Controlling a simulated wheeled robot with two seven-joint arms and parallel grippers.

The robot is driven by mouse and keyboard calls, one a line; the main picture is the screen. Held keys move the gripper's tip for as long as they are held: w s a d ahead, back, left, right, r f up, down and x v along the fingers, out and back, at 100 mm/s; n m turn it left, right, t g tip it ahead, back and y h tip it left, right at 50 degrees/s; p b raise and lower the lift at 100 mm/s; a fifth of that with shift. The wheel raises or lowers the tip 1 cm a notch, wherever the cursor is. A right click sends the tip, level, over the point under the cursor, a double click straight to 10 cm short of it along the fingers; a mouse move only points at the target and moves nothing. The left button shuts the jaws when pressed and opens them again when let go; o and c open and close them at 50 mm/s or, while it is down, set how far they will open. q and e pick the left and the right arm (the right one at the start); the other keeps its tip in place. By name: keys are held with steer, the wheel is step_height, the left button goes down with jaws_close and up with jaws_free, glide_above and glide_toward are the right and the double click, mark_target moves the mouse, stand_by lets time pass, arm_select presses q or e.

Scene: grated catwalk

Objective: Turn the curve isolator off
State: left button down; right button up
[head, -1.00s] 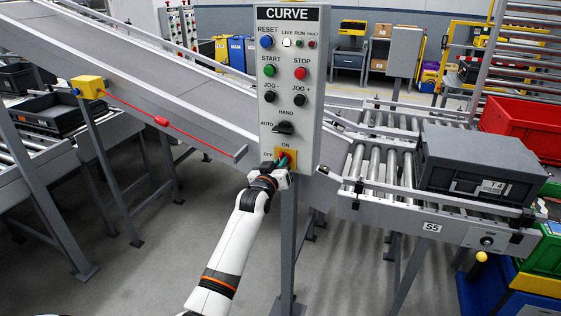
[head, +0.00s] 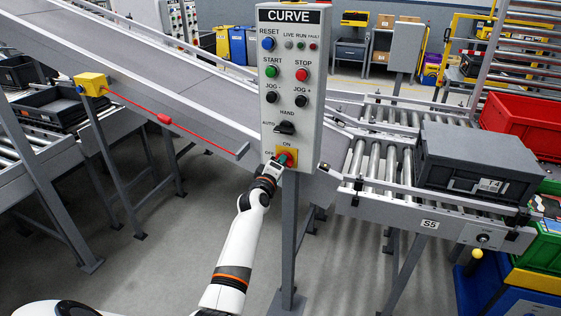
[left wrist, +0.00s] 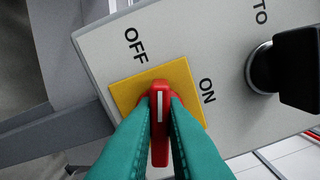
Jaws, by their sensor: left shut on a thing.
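The curve isolator is a red handle (left wrist: 160,120) with a white line, on a yellow plate (left wrist: 127,92) at the foot of the grey CURVE panel (head: 312,118). In the left wrist view the white line points up, between OFF and ON and closer to OFF. My left gripper (left wrist: 160,112), with teal fingers, is shut on the handle, one finger on each side. In the head view the left gripper (head: 283,162) reaches the plate from below and hides part of the handle. The LIVE lamp (head: 289,44) is unlit grey. My right gripper is not in view.
Just above the isolator is a black AUTO/HAND selector (head: 285,128), also at the right in the left wrist view (left wrist: 290,68). A red pull cord (head: 195,135) runs left of the panel. A roller conveyor (head: 375,165) with a grey tote (head: 475,165) stands right.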

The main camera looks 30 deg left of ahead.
arm_select(q)
steer(key=shift+f+n+p, duration=0.1)
steer(key=shift+n+p, duration=0.2)
steer(key=shift+n, duration=1.7)
steer(key=c, duration=1.5)
jaws_free()
steer(key=v, duration=1.2)
steer(key=shift+s+a, duration=0.1)
steer(key=shift+f, duration=0.1)
